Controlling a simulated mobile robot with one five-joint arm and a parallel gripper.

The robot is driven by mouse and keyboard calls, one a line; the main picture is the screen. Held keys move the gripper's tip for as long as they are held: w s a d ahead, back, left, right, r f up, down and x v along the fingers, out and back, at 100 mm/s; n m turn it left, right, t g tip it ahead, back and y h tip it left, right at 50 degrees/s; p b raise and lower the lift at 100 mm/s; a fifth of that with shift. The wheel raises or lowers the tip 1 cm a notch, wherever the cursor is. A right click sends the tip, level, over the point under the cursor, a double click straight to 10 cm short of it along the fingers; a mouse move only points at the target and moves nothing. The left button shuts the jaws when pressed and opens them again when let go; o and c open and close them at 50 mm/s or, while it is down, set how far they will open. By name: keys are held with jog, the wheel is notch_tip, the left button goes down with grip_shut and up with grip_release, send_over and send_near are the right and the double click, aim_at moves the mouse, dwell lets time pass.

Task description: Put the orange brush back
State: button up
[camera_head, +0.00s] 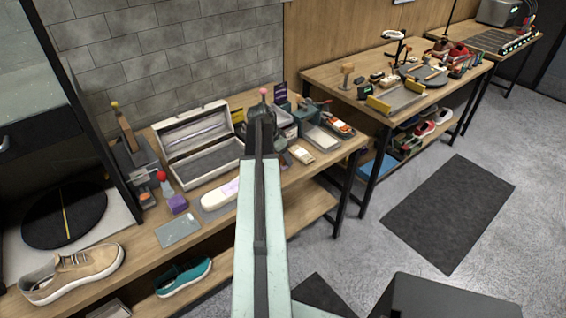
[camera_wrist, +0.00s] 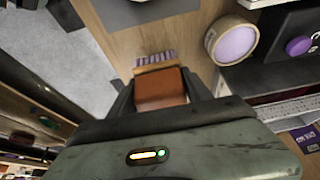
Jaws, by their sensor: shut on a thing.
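The orange brush (camera_wrist: 160,90) is between the two fingers of my gripper (camera_wrist: 165,98) in the wrist view. Its block is orange-brown, with a pale wooden edge and a row of purplish bristles at the far end. My gripper is shut on it, over the wooden bench top (camera_wrist: 118,28). In the head view my arm reaches up the middle to the gripper (camera_head: 262,116) above the near bench (camera_head: 150,246). The brush cannot be made out clearly there, since my arm hides much of that spot.
An open grey case (camera_head: 207,164) lies left of my arm. A pale brush (camera_head: 302,154) and a tray (camera_head: 322,139) lie to the right. A round container with a purple top (camera_wrist: 235,42) stands near the brush in the wrist view. A dark box (camera_wrist: 275,72) stands beyond it.

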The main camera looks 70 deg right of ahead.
notch_tip(320, 180, down, 3)
jog(key=shift+r+b, duration=0.15)
jog(key=shift+b, duration=0.45)
jog(key=shift+w, duration=0.1)
jog(key=shift+a+r, duration=0.1)
jog(key=shift+r, duration=0.1)
jog(key=shift+f, duration=0.1)
jog(key=o, duration=1.6)
jog(key=shift+f, duration=0.1)
